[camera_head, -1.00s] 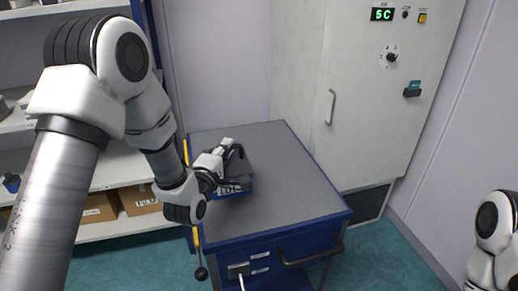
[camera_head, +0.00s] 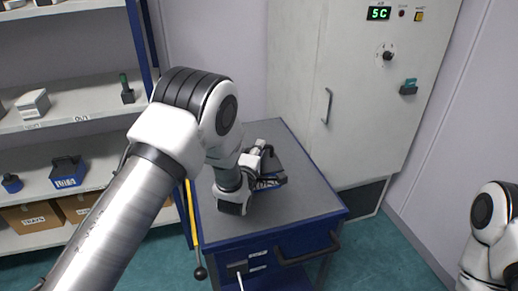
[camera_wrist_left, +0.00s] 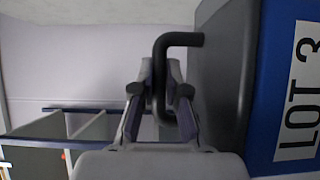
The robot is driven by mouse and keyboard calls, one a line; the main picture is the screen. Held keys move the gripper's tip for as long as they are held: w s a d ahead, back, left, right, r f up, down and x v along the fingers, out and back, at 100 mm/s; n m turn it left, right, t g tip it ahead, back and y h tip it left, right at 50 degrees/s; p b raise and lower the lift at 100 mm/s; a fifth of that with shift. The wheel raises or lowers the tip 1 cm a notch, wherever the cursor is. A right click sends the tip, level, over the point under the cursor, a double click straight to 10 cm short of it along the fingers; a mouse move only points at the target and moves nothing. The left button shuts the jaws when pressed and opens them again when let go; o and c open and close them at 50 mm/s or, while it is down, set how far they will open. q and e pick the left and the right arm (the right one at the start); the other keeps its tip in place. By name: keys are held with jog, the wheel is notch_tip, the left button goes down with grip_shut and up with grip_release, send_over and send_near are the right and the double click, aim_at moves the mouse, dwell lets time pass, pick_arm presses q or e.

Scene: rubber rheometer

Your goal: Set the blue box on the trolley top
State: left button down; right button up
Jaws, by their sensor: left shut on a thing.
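The blue box (camera_head: 269,183), with a dark grey lid and a white label, is at the trolley top (camera_head: 305,200) in the head view, near its middle. I cannot tell whether it touches the top or hangs just above it. In the left wrist view the blue box (camera_wrist_left: 268,120) fills the right side, and its label reads LOT 3. My left gripper (camera_wrist_left: 160,95) is shut on the black bent handle of the box. In the head view my left arm hides part of the gripper and the trolley's left side. My right gripper is out of view.
A grey cabinet (camera_head: 310,70) with a green 5C display stands behind the trolley. Shelves at left hold another blue box (camera_head: 68,171), a small blue item (camera_head: 11,183) and cardboard boxes (camera_head: 32,216). The trolley top's front and right parts are clear.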

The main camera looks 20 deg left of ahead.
pick_arm(q)
jog(key=shift+f, duration=0.1)
jog(key=c, duration=1.2)
grip_release()
jog(key=shift+r, duration=0.2)
jog(key=shift+s+f, duration=0.15)
jog(key=shift+s, duration=0.2)
jog(key=s+b, duration=0.2)
jog(key=s, duration=0.9)
jog(key=shift+s, duration=0.2)
